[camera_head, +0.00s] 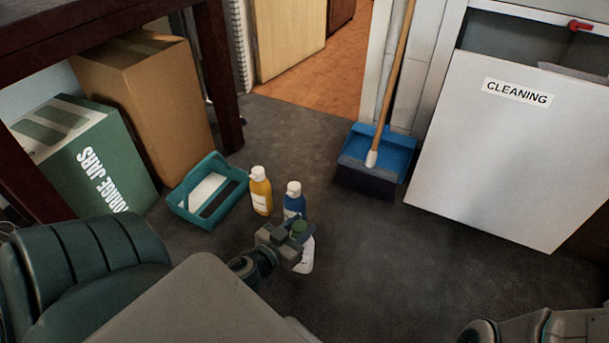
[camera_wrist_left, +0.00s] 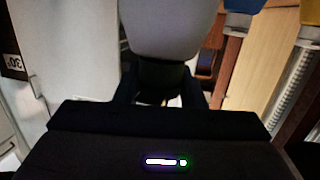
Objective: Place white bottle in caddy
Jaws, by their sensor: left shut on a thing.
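The white bottle (camera_head: 307,257) with a dark green cap stands out against the dark floor, partly hidden by my left gripper (camera_head: 297,237). The gripper is shut on it around the cap and neck. In the left wrist view, the pale bottle body (camera_wrist_left: 170,25) fills the top middle, with its dark cap between the fingers (camera_wrist_left: 163,88). The teal caddy (camera_head: 189,214) sits on the floor to the left of the gripper. Inside it are a white area and a black area. My right gripper is out of view; only part of my right arm shows at bottom right.
A yellow bottle (camera_head: 261,195) and a blue bottle (camera_head: 293,203) stand between caddy and gripper. A green storage box (camera_head: 95,170) and a cardboard box (camera_head: 155,105) are behind the caddy. A blue dustpan (camera_head: 387,150) with a broom stands farther back. Floor to the right is clear.

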